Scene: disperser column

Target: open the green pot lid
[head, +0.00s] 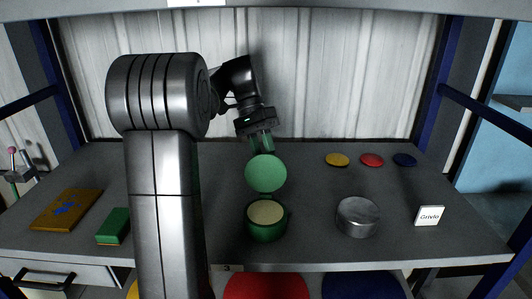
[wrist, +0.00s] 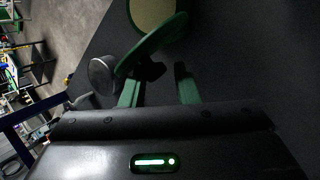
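The green pot (head: 266,232) stands near the front middle of the table, with a cream surface showing inside its rim. Its green lid (head: 266,173) stands raised behind the opening, its round face towards the head camera. My gripper (head: 262,150) is behind and above the lid, pointing down, its fingertips partly hidden by it. In the wrist view the lid (wrist: 163,42) shows edge-on beyond my gripper (wrist: 159,82). The green fingers are apart, with a dark knob-like piece near the left fingertip and a gap to the right finger. Contact with the lid is unclear.
A metal tin (head: 357,218) and a white name card (head: 429,216) stand right of the pot. Yellow (head: 337,160), red (head: 372,160) and blue (head: 405,160) discs lie behind.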

